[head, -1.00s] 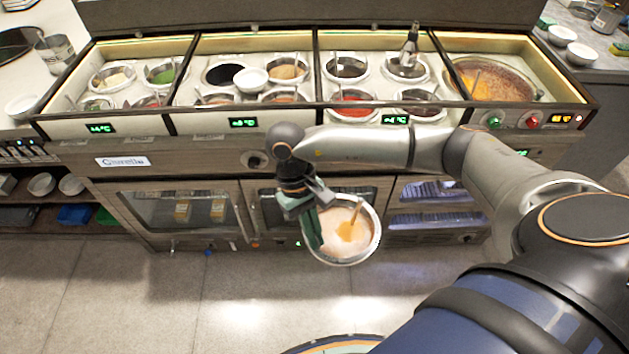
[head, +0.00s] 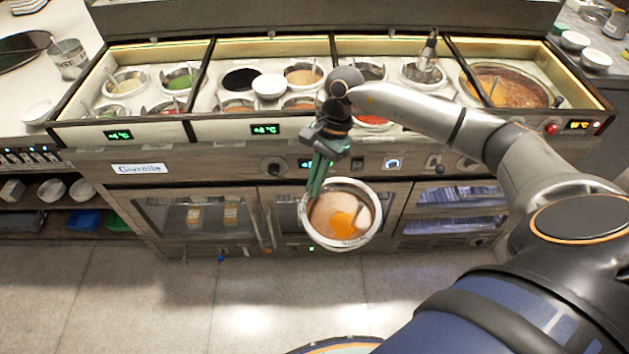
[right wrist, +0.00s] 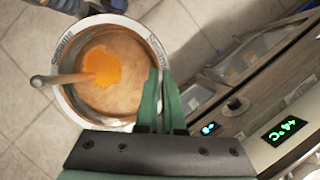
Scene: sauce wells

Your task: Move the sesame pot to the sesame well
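The sesame pot (head: 342,215) is a round pale metal pot of tan sauce with an orange patch, held in front of the counter. In the right wrist view the pot (right wrist: 112,72) shows "Sesame" labels on its rim, and a ladle handle (right wrist: 62,79) sticks out over it. My right gripper (head: 317,180) is shut on the pot's rim; its green fingers (right wrist: 160,105) show at the rim. I cannot tell which of the wells in the counter is the sesame well; my arm covers part of the third section. My left gripper is not in view.
The counter's front panel (head: 205,132) stands behind the pot, with cabinet doors below. Sauce pots fill several wells, including a dark one (head: 240,78); a white bowl (head: 270,86) sits among them. A large pot (head: 508,87) is at the right. Open floor lies in front.

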